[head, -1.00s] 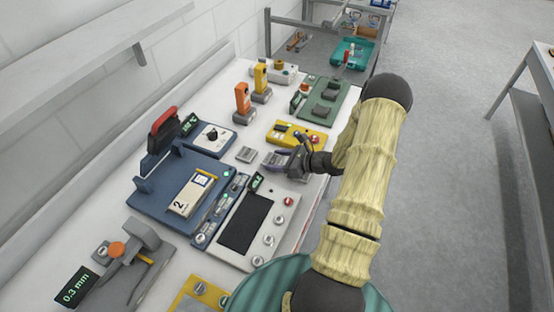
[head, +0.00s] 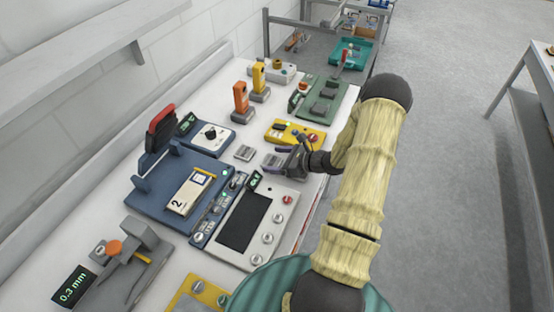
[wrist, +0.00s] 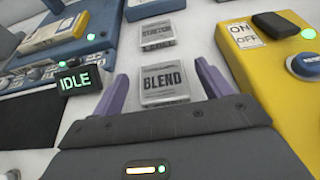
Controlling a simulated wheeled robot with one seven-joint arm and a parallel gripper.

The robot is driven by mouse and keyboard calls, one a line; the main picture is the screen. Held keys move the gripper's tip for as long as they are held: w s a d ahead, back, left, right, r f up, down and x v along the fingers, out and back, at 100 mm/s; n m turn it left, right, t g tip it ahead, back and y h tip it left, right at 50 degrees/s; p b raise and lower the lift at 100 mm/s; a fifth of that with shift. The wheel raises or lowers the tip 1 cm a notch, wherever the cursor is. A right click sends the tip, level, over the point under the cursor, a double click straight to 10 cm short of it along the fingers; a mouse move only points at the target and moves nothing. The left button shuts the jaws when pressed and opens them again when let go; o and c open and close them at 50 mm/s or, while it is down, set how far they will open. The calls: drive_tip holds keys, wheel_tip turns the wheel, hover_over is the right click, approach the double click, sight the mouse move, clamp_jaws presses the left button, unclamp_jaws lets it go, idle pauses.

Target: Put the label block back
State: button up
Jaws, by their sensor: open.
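A small grey label block reading BLEND (wrist: 165,86) lies flat on the white bench top in the wrist view, between the two purple fingers of my gripper (wrist: 161,68). The fingers are open, with a gap on each side of the block. In the head view my gripper (head: 284,155) is low over the bench by this block (head: 269,161). A second grey label block (wrist: 156,31) lies just beyond it in the wrist view, its lettering hard to read. It also shows in the head view (head: 245,152), left of my gripper.
A yellow switch box (wrist: 278,70) stands close on the right in the wrist view. A small IDLE display (wrist: 76,79) is close on the left. In the head view a grey panel with a dark screen (head: 244,222) lies nearer, and a blue base (head: 150,196) is farther left.

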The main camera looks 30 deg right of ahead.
drive_tip(key=shift+s+a+f, duration=0.15)
drive_tip(key=shift+s+f, duration=0.1)
drive_tip(key=shift+f, duration=0.35)
drive_tip(key=shift+r+p, duration=0.45)
drive_tip(key=shift+p, duration=0.1)
drive_tip(key=shift+d+r, duration=0.15)
drive_tip(key=shift+d, duration=0.05)
drive_tip(key=v, duration=0.4)
drive_tip(key=b+v, duration=0.1)
drive_tip(key=v, duration=0.2)
drive_tip(key=b+v, duration=0.1)
drive_tip(key=v, duration=0.3)
drive_tip(key=shift+d+r, duration=0.2)
drive_tip(key=shift+r, duration=0.25)
